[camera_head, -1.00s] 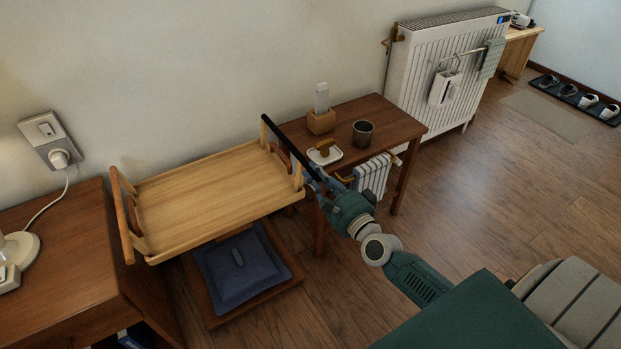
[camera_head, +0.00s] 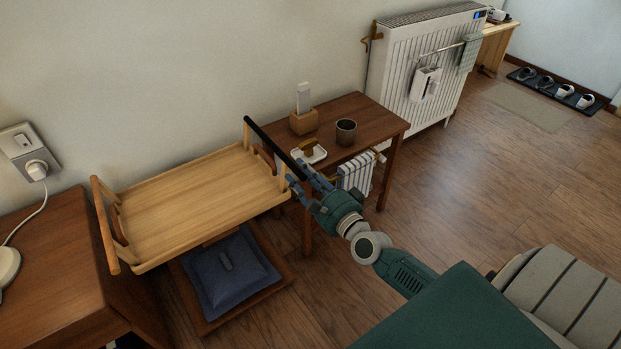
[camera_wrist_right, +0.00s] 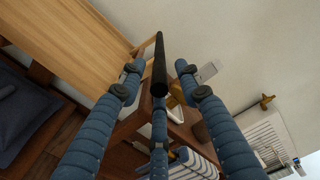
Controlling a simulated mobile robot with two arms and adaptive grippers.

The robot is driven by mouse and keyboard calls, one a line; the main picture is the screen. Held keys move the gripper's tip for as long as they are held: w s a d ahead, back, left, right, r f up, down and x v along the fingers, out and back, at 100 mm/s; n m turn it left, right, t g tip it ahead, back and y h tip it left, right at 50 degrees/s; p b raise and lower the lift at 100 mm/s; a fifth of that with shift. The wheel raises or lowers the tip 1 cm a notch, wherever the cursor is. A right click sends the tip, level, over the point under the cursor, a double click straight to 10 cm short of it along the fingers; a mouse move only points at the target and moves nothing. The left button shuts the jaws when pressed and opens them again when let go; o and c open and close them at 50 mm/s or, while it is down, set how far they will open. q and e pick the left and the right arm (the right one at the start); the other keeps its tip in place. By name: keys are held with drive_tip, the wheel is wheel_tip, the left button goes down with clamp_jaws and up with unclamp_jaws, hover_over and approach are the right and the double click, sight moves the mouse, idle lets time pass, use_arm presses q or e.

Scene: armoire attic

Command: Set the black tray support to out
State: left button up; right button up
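The black tray support (camera_head: 272,145) is a straight black bar at the right end of the light wooden tray (camera_head: 198,202), sloping up from the tray's front right corner towards the wall. My right gripper (camera_head: 303,178) is at the bar's near lower end. In the right wrist view, the black bar (camera_wrist_right: 160,66) lies between my spread blue fingers (camera_wrist_right: 159,80), its round end facing the camera. Gaps show between the bar and the two upper fingers; whether the lower finger touches it I cannot tell. My left gripper is not in view.
A small brown table (camera_head: 378,118) with a wooden phone holder (camera_head: 304,122), a dark cup (camera_head: 346,132) and a white dish (camera_head: 313,155) stands just behind my gripper. A blue cushion (camera_head: 228,272) lies below the tray. Open floor (camera_head: 470,190) lies to the right.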

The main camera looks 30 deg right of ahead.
drive_tip(key=s, duration=1.1)
drive_tip(key=shift+s+d, duration=0.25)
drive_tip(key=shift+s, duration=0.05)
drive_tip(key=shift+a, duration=0.1)
